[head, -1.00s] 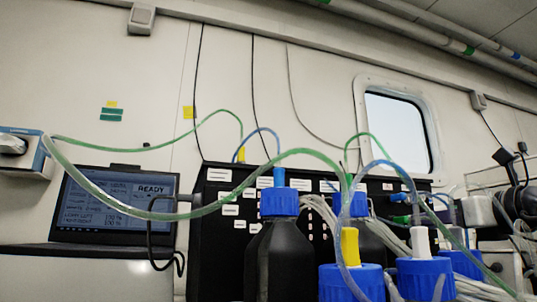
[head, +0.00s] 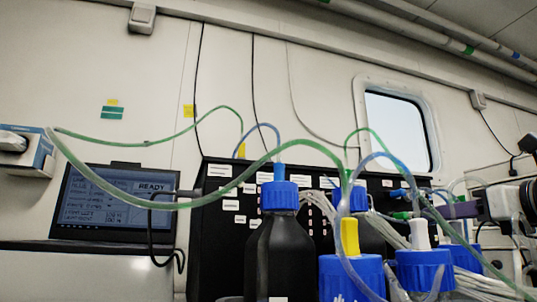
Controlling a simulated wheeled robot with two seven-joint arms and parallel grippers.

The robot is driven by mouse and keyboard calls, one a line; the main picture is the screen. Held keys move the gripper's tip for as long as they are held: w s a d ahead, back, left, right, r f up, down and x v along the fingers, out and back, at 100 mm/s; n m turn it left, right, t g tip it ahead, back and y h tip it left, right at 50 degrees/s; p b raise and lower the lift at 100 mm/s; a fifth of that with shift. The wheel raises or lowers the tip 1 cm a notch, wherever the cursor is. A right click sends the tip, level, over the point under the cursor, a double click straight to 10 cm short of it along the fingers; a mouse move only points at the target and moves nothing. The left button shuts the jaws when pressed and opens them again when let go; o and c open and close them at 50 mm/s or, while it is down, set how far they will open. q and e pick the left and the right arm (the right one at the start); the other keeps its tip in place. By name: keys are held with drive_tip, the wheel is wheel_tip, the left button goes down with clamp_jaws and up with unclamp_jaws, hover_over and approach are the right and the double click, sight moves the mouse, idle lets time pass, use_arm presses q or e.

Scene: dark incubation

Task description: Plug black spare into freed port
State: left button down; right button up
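A black panel box (head: 222,240) with white labels stands behind the bottles. A blue connector (head: 397,193) and a green one (head: 402,215) show near its right end. My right gripper (head: 440,212) comes in from the right, with a dark purplish finger part pointing left close to these connectors. Tubes cover its tips, so whether it is open or holds anything is unclear. I cannot make out a black spare plug or which port is free. My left gripper is not in view.
Black bottles with blue caps (head: 280,195) and blue-capped bottles with yellow (head: 350,238) and white fittings stand in front of the panel. Green (head: 110,190) and blue tubes arch across the space. A screen reading READY (head: 112,205) stands at left.

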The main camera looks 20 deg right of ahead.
drive_tip(key=s, duration=0.6)
drive_tip(key=shift+a, duration=0.3)
drive_tip(key=shift+s, duration=0.1)
